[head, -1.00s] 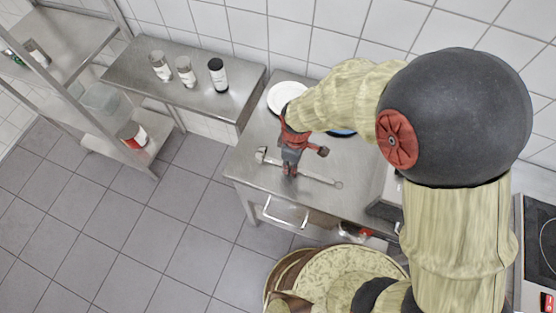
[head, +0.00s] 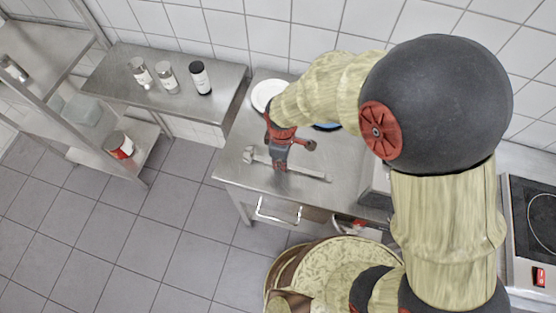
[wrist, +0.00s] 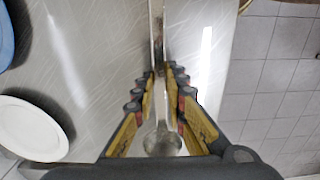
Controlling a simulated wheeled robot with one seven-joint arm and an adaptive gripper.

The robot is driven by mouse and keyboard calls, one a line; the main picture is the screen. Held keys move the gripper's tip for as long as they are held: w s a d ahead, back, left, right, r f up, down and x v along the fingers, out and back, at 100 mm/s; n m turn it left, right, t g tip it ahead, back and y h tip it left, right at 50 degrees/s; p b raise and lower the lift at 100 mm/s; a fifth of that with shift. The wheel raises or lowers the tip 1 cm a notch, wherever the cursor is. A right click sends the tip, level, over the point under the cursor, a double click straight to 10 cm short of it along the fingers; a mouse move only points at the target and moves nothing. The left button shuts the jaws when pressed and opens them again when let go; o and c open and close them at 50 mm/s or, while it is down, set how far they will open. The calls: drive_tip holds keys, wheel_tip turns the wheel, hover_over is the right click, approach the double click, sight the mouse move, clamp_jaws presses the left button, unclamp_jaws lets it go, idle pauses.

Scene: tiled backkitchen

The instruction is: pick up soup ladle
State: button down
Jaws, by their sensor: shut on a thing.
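The soup ladle (head: 314,175) is a long, thin metal tool at the steel table, with its bowl end to the left in the head view. My gripper (head: 280,169) is shut on its handle from above. In the wrist view, the ladle's handle (wrist: 158,35) runs between the two fingers (wrist: 167,76), and its rounded bowl (wrist: 162,142) shows between them lower down. I cannot tell whether the ladle touches the table or is slightly above it. My fingers hide part of the handle.
The steel table (head: 232,170) also holds a white plate (head: 267,92) and a blue dish (wrist: 5,35), partly hidden by my arm. A side shelf (head: 120,85) carries several containers. A rack stands at far left. Free tiled floor lies in front.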

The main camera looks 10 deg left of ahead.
drive_tip(key=shift+r, duration=0.55)
drive_tip(key=s+a+r+p, duration=0.2)
drive_tip(key=s+a+r, duration=0.6)
drive_tip(key=s+r, duration=0.3)
drive_tip(key=shift+s+r, duration=0.2)
drive_tip(key=shift+s, duration=0.1)
idle(0.4)
